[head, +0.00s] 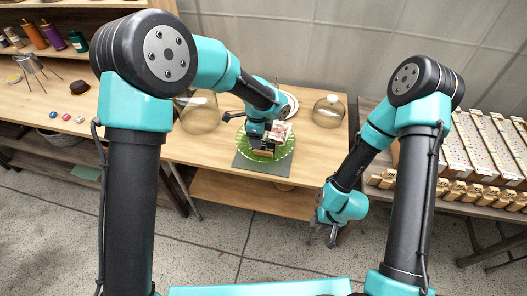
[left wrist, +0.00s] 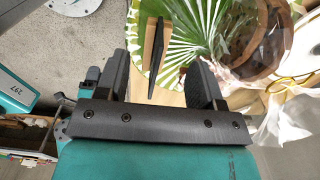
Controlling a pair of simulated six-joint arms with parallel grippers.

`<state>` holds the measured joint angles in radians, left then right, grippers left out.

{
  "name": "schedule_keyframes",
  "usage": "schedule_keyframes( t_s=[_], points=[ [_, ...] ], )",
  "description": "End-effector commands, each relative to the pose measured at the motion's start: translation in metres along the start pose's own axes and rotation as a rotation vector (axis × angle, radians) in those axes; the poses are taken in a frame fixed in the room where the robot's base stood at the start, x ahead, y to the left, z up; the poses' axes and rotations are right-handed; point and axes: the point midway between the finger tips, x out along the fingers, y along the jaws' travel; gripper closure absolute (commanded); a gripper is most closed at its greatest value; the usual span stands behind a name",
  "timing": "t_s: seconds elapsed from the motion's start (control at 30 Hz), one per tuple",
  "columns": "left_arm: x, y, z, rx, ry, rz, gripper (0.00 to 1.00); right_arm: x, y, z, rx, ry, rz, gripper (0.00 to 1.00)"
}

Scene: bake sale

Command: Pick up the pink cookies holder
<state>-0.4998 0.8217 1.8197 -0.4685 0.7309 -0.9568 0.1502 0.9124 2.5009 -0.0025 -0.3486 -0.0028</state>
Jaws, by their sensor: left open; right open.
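A small pink and white item (head: 281,131), possibly the pink cookies holder, sits on a round green leaf-patterned mat (head: 240,158) on the wooden table. My left arm partly covers it. My left gripper (head: 264,150) is over the mat, close beside this item. The left wrist view shows its fingers (left wrist: 160,85) apart, with a thin dark upright piece (left wrist: 155,60) visible between and beyond them. The green leaves (left wrist: 190,35) also show there. I cannot tell whether the fingers touch anything. My right gripper (head: 328,236) hangs empty and open beyond the table's front right.
Glass domes stand left (head: 199,113) and right (head: 329,112) of the mat. A white plate (head: 292,103) lies behind. A side table with trays (head: 490,145) stands at right. Shelves with bottles (head: 53,37) are at left.

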Motion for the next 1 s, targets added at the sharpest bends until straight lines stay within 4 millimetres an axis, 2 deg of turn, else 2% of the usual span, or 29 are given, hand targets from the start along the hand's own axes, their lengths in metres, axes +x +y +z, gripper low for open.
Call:
schedule_keyframes(
  t_s=[0.47,0.8,1.0],
  points=[
    [0.008,0.0,0.0,0.0,0.001,0.0,0.38,0.0,0.0,0.0,0.0,0.0,0.0,0.57],
    [0.05,0.004,-0.003,0.0,0.001,0.001,0.38,0.0,0.0,0.0,0.0,0.0,0.0,0.57],
    [0.056,0.003,-0.003,0.0,0.002,-0.001,0.38,0.0,0.0,0.0,0.0,0.0,0.0,0.57]
  ],
)
